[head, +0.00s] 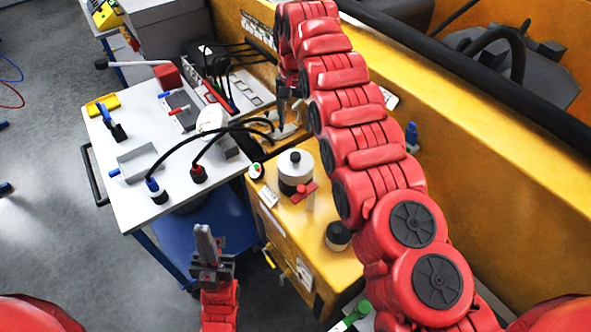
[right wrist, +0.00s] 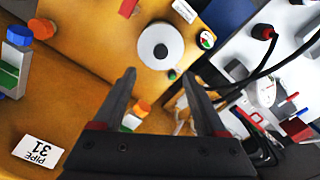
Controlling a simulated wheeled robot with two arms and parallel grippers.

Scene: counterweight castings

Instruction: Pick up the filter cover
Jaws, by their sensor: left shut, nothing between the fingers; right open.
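A white round canister top with a black knob (head: 295,170), which looks like the filter cover, sits on the yellow cabinet in the middle of the head view. In the right wrist view this white disc with a dark centre (right wrist: 168,38) lies beyond my fingertips, with nothing touching it. My right gripper (right wrist: 158,76) is open and empty. In the head view my right gripper (head: 288,108) hangs behind the canister, partly hidden by my red arm. My left gripper (head: 204,232) is shut and empty, pointing up at the lower middle, left of the cabinet.
A white table (head: 125,200) with cables, plugs and a grey bracket stands at the left. A red block (head: 303,191) is beside the canister, and a dark-topped knob (head: 338,236) is nearer. A tall yellow wall (head: 480,165) bounds the right.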

